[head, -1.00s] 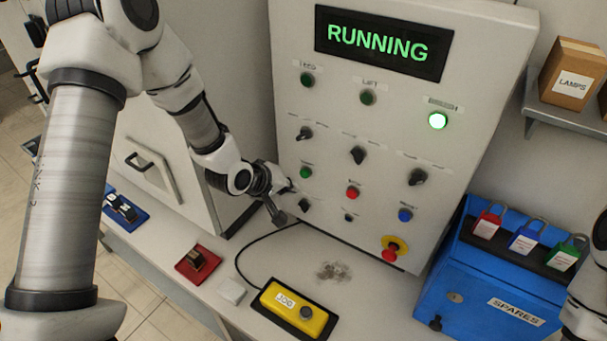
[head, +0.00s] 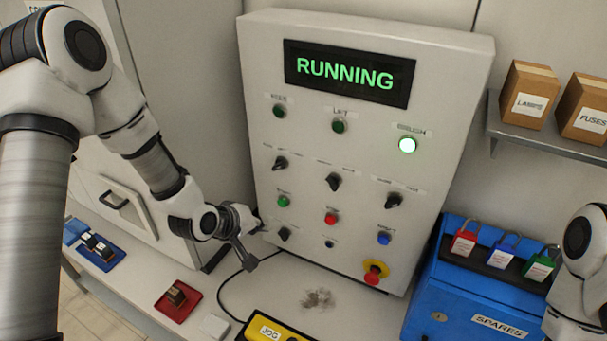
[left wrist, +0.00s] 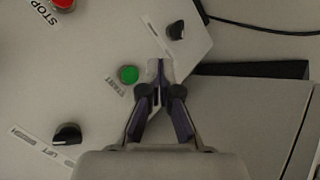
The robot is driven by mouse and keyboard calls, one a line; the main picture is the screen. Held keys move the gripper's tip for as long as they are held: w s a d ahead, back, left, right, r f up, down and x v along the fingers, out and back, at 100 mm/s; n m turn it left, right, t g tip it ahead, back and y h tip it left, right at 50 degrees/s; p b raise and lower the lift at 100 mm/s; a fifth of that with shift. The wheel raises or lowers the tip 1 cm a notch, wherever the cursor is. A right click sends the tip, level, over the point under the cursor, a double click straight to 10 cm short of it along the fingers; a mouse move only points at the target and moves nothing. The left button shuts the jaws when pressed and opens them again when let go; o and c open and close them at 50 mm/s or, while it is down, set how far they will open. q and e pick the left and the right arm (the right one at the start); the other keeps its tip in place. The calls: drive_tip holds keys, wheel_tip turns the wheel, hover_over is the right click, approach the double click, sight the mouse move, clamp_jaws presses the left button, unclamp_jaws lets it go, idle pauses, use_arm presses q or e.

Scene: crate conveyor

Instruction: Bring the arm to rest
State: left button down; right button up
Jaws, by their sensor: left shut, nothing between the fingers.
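My left gripper (head: 257,227) is shut and empty, in front of the lower left of the control panel (head: 468,75). In the left wrist view its closed fingertips (left wrist: 160,68) lie between the green START button (left wrist: 128,75) and a black knob (left wrist: 175,30). I cannot tell how far they are from the panel face, but they cover neither control. In the head view the green button (head: 284,201) is just above and right of the gripper. The panel display (head: 345,73) reads RUNNING in green. My right gripper is out of view; only part of that arm shows at the right edge.
A white lamp (head: 407,145) is lit. A red emergency button (head: 373,274) sits low on the panel. The yellow JOG box (head: 268,331), red tray (head: 178,301) and blue SPARES box (head: 430,300) with padlocks stand on the bench. A shelf (head: 540,140) holds cartons.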

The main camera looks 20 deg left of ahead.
use_arm(q)
drive_tip(key=s+f+m+g, duration=0.1)
drive_tip(key=s+f, duration=0.2)
drive_tip(key=f, duration=0.1)
drive_tip(key=s+d+f+m+g, duration=0.1)
drive_tip(key=s+f, duration=0.3)
drive_tip(key=s+d+f+m+g+y, duration=0.1)
drive_tip(key=s+f, duration=0.3)
drive_tip(key=shift+f+g, duration=0.2)
drive_tip(key=shift+g, duration=0.2)
drive_tip(key=s+f+m+g, duration=0.1)
drive_tip(key=s+f, duration=0.1)
drive_tip(key=s, duration=0.1)
drive_tip(key=s+f+m+g, duration=0.1)
drive_tip(key=s+f, duration=0.1)
drive_tip(key=s, duration=0.2)
drive_tip(key=s+f+m+g+y, duration=0.1)
drive_tip(key=s+f, duration=0.1)
drive_tip(key=s, duration=0.1)
drive_tip(key=shift+s+d+f+b, duration=0.25)
drive_tip(key=shift+d+b, duration=0.05)
drive_tip(key=shift+b, duration=0.05)
drive_tip(key=s+f+m+g+y, duration=0.1)
drive_tip(key=s+f+m, duration=0.1)
drive_tip(key=s, duration=0.4)
drive_tip(key=shift+s+g, duration=0.25)
drive_tip(key=shift+g, duration=0.05)
drive_tip(key=shift+w+a, duration=0.1)
